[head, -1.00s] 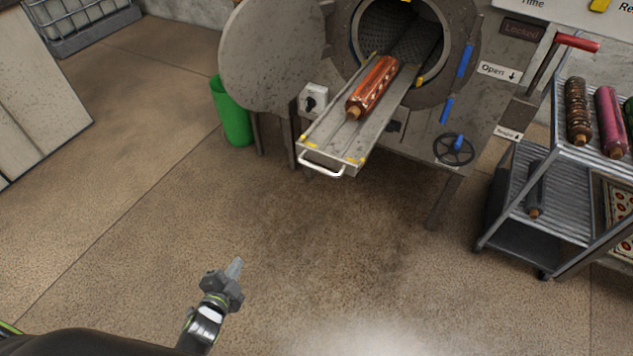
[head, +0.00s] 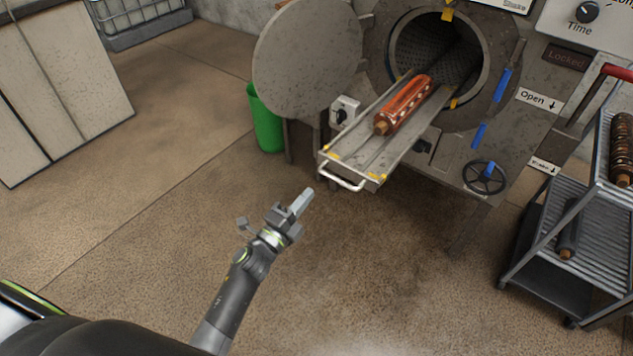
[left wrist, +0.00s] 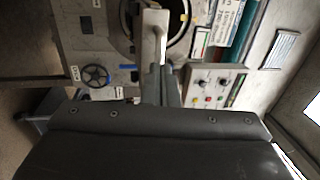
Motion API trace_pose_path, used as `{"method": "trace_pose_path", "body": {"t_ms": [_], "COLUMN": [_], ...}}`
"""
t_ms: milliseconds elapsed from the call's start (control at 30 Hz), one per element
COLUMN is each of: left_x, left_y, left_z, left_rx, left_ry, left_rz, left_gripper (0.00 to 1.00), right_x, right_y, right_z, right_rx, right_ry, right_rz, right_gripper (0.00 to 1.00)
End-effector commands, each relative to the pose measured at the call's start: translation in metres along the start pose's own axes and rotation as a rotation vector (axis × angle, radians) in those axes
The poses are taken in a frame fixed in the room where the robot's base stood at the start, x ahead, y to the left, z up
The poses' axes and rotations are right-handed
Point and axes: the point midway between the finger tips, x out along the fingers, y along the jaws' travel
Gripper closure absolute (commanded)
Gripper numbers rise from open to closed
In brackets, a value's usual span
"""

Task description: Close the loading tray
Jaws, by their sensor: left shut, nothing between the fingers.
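The loading tray (head: 362,160) sticks out of the round opening of the machine (head: 440,55) in the head view. A rolled orange-red rug (head: 406,103) lies along it. A white handle (head: 341,182) crosses the tray's front end. My left gripper (head: 303,200) is shut and empty, below and to the left of the handle, apart from it in the head view. In the left wrist view, the shut left fingers (left wrist: 161,85) point toward the machine, and a pale tray part shows just beyond them. My right gripper is not in view.
The round door (head: 307,60) stands open left of the opening, with a green bin (head: 266,118) below it. A handwheel (head: 484,177) is on the machine's front. A rack (head: 570,225) with rolled rugs stands at the right. The floor before the tray is clear.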

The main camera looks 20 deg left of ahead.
Motion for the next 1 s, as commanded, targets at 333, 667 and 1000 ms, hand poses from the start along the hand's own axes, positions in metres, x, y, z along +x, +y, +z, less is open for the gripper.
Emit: {"method": "trace_pose_path", "body": {"t_ms": [333,667,1000], "left_x": [0.044,0.048,0.061], "left_y": [0.0,0.001,0.004], "left_z": [0.0,0.0,0.0], "left_rx": [-0.001,-0.001,0.001], "left_ry": [-0.001,-0.001,0.0], "left_rz": [0.001,0.001,-0.001], "left_gripper": [1.0,1.0,1.0], "right_x": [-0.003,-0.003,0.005], "right_y": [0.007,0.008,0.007], "right_z": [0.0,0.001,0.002], "right_rx": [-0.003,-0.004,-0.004], "right_ry": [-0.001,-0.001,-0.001], "right_rz": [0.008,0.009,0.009], "right_gripper": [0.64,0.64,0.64]}}
